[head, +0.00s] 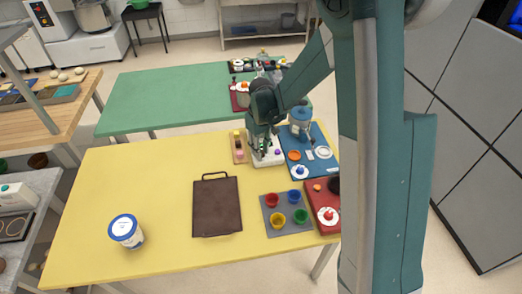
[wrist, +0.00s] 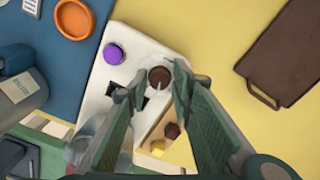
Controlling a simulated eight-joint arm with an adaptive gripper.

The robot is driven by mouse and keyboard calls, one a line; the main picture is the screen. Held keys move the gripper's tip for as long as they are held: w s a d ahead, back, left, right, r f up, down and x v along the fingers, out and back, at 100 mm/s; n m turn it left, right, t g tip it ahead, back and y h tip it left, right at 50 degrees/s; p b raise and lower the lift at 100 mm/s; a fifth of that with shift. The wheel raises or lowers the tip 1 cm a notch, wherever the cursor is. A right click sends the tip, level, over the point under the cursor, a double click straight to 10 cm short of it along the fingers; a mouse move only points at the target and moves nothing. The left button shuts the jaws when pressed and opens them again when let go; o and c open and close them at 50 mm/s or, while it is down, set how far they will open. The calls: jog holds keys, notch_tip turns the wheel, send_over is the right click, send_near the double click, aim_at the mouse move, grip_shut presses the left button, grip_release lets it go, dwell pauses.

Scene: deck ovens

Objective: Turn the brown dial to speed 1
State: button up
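The brown dial (wrist: 160,76) is a dark round knob on a pale round plate, near one end of a white device (wrist: 96,88). The same white device shows in the head view (head: 274,159) on the yellow table, partly behind my gripper (head: 262,146). In the wrist view, my gripper (wrist: 158,86) is pointed down over the device, its fingertips apart on either side of the dial. Small gaps seem to show between the fingertips and the dial. Speed marks are too small to read. A purple knob (wrist: 113,53) sits on the same device.
A wooden board (wrist: 178,116) with a brown piece (wrist: 172,130) and a yellow piece (wrist: 157,148) lies beside the device. A blue mat (head: 318,173) adjoins its other side. A dark brown tray (head: 217,207) lies nearby. The yellow table's left part is mostly clear.

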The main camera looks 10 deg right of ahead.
jog(key=shift+o, duration=1.3)
jog(key=shift+r, duration=0.15)
notch_tip(320, 180, up, 12)
dwell(0.4)
